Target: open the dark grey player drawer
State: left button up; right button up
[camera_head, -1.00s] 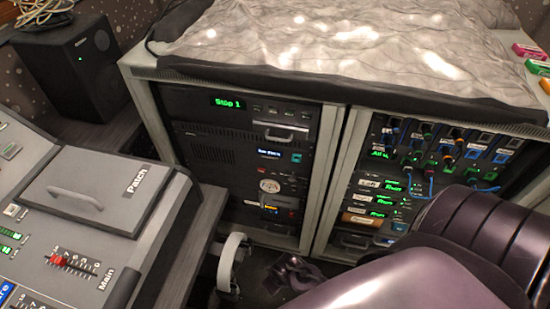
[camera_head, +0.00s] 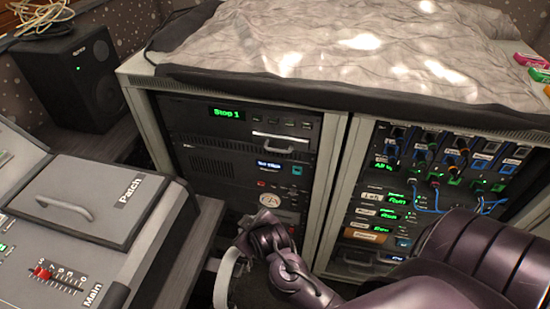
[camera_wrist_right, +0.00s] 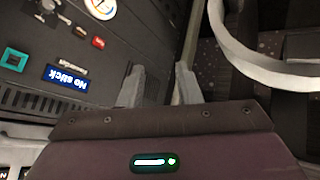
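The rack's left bay holds a dark player unit (camera_head: 190,114) with a green "Stop 1" display. A dark grey drawer front with a pale bar handle (camera_head: 275,137) shows at its lower right and looks shut. My right arm comes in from the lower right, with its wrist (camera_head: 268,240) low in front of the left bay, below the handle. In the right wrist view my right gripper (camera_wrist_right: 159,72) has its two pale fingers apart, with nothing between them. A blue "No stick" display (camera_wrist_right: 68,77) shows upside down beside them. The handle is not clear there. My left gripper is not in view.
A console with a "Patch" lid (camera_head: 85,200) stands at the left. A pale curved loop (camera_head: 226,275) is close to my right wrist; it also shows in the right wrist view (camera_wrist_right: 245,50). The right bay has cables (camera_head: 430,200). A grey cloth (camera_head: 330,45) covers the rack top.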

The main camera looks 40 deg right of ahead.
jog(key=w+d+r+n+t+h, duration=0.2)
jog(key=w+d+r+h, duration=0.2)
jog(key=d+r+h, duration=0.1)
jog(key=w+d+r+n+t+h, duration=0.2)
jog(key=w+d+r+h, duration=0.1)
jog(key=d+r+h, duration=0.3)
jog(key=d+h, duration=0.2)
jog(key=d, duration=0.1)
jog(key=shift+w+n+t+h, duration=0.3)
jog(key=shift+w+n, duration=0.1)
jog(key=shift+c, duration=0.3)
grip_shut()
